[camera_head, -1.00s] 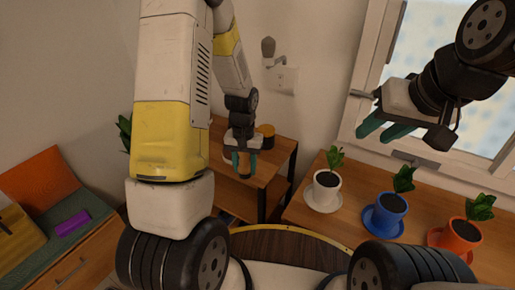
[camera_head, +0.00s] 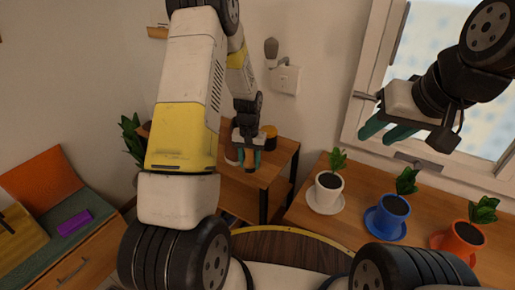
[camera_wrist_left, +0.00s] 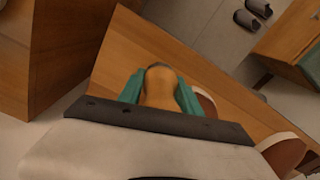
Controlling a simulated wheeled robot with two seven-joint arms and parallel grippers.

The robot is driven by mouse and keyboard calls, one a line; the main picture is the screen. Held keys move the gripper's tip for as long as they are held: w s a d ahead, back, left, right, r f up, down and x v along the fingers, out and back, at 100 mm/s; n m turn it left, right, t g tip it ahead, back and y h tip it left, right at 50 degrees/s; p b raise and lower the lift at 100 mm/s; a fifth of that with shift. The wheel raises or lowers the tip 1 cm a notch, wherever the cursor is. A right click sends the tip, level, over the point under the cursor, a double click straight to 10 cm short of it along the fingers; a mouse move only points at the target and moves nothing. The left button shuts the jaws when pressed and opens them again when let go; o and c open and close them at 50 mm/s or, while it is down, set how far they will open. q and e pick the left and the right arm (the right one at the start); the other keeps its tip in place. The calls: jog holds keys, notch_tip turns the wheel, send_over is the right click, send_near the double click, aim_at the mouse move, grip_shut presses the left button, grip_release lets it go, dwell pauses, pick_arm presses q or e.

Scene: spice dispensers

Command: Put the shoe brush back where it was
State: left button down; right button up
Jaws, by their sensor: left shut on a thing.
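My left gripper (camera_head: 248,158) is over the small wooden shelf unit (camera_head: 279,160), its teal fingers pointing down. In the left wrist view, the gripper (camera_wrist_left: 160,92) is shut on the shoe brush (camera_wrist_left: 160,86), whose rounded light-wood handle shows between the fingers. The brush's lower part is hidden, so I cannot tell if it touches the shelf top. The bare shelf top (camera_wrist_left: 125,50) lies below it. My right gripper (camera_head: 388,131) is open and empty in front of the window, well away from the shelf.
Potted plants in white (camera_head: 326,190), blue (camera_head: 388,212) and orange (camera_head: 459,238) pots line the right table.

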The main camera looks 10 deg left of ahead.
pick_arm(q)
jog(key=shift+f, duration=0.1)
jog(key=c, duration=0.8)
grip_release()
notch_tip(320, 180, up, 12)
jog(key=shift+r, duration=0.15)
jog(key=s+r+t+h, duration=0.1)
jog(key=s+r+t, duration=0.1)
jog(key=s+r, duration=0.5)
jog(key=s+r+t, duration=0.1)
jog(key=s+r, duration=0.3)
jog(key=r, duration=0.5)
jog(key=shift+s+d+r+t+h, duration=0.2)
jog(key=shift+s+d+r+t, duration=0.5)
jog(key=shift+s, duration=1.5)
jog(key=shift+s+d+r+t+h, duration=0.1)
jog(key=shift+s+r+t+h, duration=0.2)
jog(key=shift+s+r, duration=1.35)
jog(key=shift+s+d+r+t+h, duration=0.1)
jog(key=shift+s+d+r+t, duration=0.35)
jog(key=shift+s, duration=2.35)
